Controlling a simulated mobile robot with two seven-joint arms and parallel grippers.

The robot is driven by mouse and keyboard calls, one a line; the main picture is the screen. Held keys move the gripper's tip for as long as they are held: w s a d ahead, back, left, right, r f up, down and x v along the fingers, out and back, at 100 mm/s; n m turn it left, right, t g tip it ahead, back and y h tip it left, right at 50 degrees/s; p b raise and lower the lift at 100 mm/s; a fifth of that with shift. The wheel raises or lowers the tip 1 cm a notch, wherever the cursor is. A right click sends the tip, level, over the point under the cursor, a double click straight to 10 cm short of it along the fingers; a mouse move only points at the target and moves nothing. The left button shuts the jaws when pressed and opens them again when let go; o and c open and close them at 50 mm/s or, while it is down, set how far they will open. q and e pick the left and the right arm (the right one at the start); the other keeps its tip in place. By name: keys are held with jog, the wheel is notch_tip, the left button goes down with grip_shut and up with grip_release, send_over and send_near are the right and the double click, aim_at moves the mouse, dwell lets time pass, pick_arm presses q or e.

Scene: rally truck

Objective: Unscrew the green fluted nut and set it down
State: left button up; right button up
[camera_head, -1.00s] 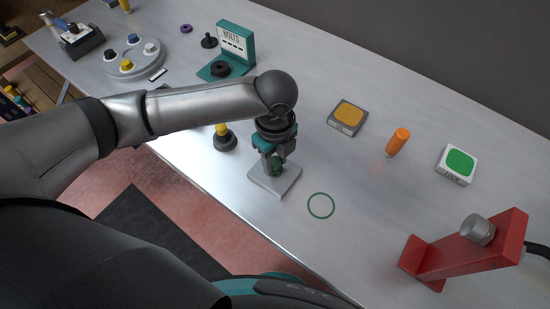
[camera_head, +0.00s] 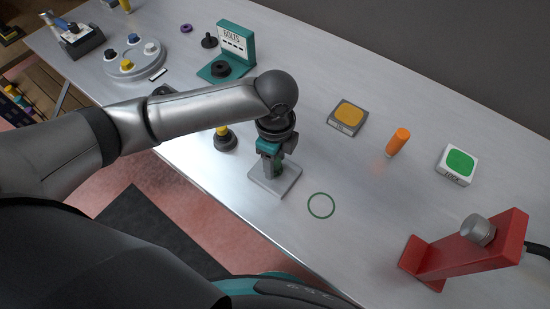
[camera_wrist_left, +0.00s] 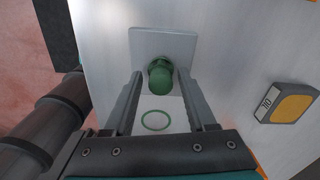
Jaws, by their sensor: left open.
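The green fluted nut (camera_wrist_left: 160,80) stands on a light grey square plate (camera_head: 284,184) on the table. In the head view the nut (camera_head: 279,166) is partly hidden behind my left gripper (camera_head: 273,170). My left gripper points down over the plate. In the left wrist view its two open fingers (camera_wrist_left: 160,74) stand on either side of the nut, with gaps visible. Whether a stud runs through the nut is hidden. A thin green ring (camera_head: 321,206) is marked on the table to the right of the plate. My right gripper is out of view.
A yellow-and-black piece (camera_head: 225,139) stands close to the left. A yellow button box (camera_head: 347,118), an orange cylinder (camera_head: 397,142) and a green button box (camera_head: 456,165) stand to the right. A red bracket (camera_head: 466,250) is at front right. The table around the green ring is clear.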

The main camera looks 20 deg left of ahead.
pick_arm(q)
jog(key=m, duration=1.2)
jog(key=c, duration=0.8)
jog(key=n, duration=0.4)
jog(key=shift+n, duration=0.4)
jog(key=shift+r, duration=0.1)
grip_shut()
jog(key=shift+r+p, duration=2.2)
jog(key=shift+p, duration=0.65)
